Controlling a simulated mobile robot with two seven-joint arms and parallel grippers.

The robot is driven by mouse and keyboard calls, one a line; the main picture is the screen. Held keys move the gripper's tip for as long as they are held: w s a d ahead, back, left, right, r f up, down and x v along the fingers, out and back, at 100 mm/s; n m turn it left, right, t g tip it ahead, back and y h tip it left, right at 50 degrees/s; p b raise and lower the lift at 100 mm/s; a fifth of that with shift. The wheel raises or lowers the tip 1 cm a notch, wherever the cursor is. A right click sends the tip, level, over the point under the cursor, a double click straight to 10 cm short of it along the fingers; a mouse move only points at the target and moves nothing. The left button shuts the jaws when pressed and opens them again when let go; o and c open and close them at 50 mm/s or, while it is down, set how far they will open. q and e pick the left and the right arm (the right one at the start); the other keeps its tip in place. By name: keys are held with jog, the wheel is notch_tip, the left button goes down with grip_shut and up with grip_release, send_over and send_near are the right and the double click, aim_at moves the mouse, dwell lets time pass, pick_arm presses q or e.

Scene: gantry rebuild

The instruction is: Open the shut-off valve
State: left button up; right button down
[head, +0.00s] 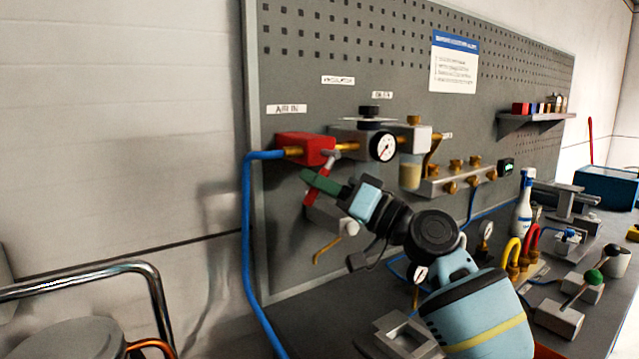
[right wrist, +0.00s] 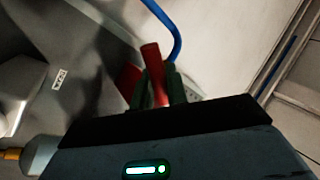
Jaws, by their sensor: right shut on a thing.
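The shut-off valve (head: 299,148) is a red block on the panel under the "AIR IN" label, with a blue hose on its left and a brass fitting on its right. Its red lever (head: 311,196) hangs down and slants to the lower left. My right gripper (head: 322,183) is shut on the lever, its dark green fingers across it. In the right wrist view the lever (right wrist: 152,62) stands up between the fingers (right wrist: 160,90), with the red valve body (right wrist: 127,83) partly hidden behind. My left gripper is in no view.
A regulator with a round gauge (head: 383,147) and a filter bowl (head: 410,172) sit close right of the valve. The blue hose (head: 247,230) runs down the panel's left edge. A spray bottle (head: 523,205) and fittings stand on the bench at right.

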jog(key=shift+f, duration=0.1)
jog(key=c, duration=1.5)
grip_release()
jog(key=shift+o, duration=0.2)
jog(key=b+v, duration=0.1)
jog(key=v, duration=0.6)
jog(key=shift+s+d, duration=0.2)
jog(key=shift+d, duration=0.1)
jog(key=shift+o, duration=0.4)
jog(key=shift+f, duration=0.1)
